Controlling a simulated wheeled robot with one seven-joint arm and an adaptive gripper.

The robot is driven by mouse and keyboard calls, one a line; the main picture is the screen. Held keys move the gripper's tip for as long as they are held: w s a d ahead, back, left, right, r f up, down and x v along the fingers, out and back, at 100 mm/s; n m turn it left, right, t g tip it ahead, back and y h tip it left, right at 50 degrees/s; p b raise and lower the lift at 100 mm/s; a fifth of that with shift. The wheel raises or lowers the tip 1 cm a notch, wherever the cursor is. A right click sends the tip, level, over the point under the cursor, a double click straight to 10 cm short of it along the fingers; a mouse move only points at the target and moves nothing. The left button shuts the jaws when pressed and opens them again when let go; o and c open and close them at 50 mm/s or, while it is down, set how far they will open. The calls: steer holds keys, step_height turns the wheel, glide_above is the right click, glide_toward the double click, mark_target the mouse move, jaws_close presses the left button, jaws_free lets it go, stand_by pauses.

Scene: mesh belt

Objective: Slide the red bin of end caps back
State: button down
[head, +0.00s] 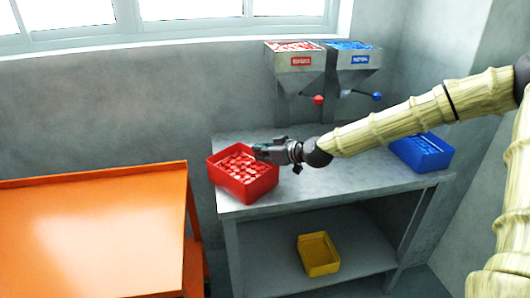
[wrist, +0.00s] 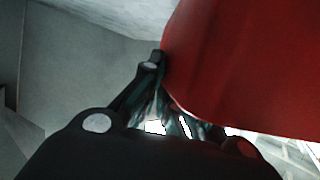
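The red bin (head: 243,172), full of red end caps (head: 240,166), sits at the left end of the grey workbench (head: 310,186). Its left corner appears to reach the bench's left edge or slightly past it. My gripper (head: 262,152) is at the bin's right rear rim, coming in from the right. In the wrist view the bin's smooth red side (wrist: 245,70) fills the upper right, close against my gripper (wrist: 180,110). One finger shows beside the red edge; the other is mostly hidden. I cannot tell whether the fingers are closed on the rim.
A blue bin (head: 422,152) stands at the bench's right end. A yellow bin (head: 319,254) is on the lower shelf. Two hoppers, one with red parts (head: 295,62) and one with blue (head: 353,62), stand behind the bench. An orange table (head: 95,235) is at the left.

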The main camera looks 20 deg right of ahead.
steer(key=shift+a, duration=0.2)
steer(key=c, duration=1.6)
jaws_free()
steer(key=shift+o, duration=0.2)
steer(key=v, duration=1.2)
steer(key=shift+f, duration=0.1)
